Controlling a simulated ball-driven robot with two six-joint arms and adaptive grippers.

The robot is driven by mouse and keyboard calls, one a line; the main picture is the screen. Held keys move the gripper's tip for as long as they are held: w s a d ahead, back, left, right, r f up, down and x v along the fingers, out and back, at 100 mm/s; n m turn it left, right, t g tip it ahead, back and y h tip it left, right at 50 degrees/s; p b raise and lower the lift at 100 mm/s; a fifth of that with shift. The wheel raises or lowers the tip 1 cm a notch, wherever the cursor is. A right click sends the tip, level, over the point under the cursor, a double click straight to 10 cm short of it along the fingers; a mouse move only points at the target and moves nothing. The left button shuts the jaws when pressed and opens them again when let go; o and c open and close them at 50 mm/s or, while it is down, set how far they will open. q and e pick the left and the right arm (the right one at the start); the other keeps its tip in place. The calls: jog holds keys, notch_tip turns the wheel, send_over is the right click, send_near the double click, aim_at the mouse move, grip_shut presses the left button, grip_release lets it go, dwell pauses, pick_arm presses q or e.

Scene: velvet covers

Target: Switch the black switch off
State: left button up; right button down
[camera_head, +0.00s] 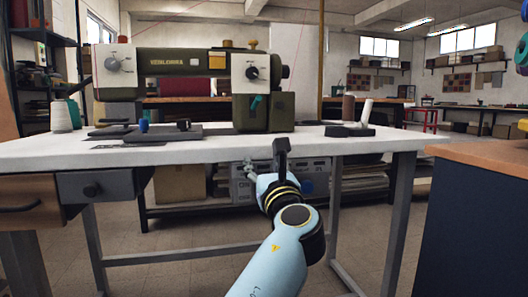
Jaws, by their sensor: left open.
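An olive-green sewing machine (180,83) stands on a white table (215,150). A round black control (251,73) with a pale mark sits on its right column; it looks like the black switch, but I cannot tell its setting. My left gripper (282,147) is at the table's front edge, below and to the right of the control and apart from it. It is open, seen from behind and small, with nothing visible in it. My right gripper is not in view.
A grey dial (113,64) is on the machine's left end, and a teal lever (256,104) is below the black control. A dark block (350,130), a brown spool (348,108) and a white spool (366,112) stand right of the machine. A wood-topped cabinet (475,210) is at right.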

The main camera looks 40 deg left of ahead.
pick_arm(q)
notch_tip(320, 180, up, 5)
jog(key=shift+f, duration=0.15)
jog(key=shift+f, duration=0.15)
dwell(0.4)
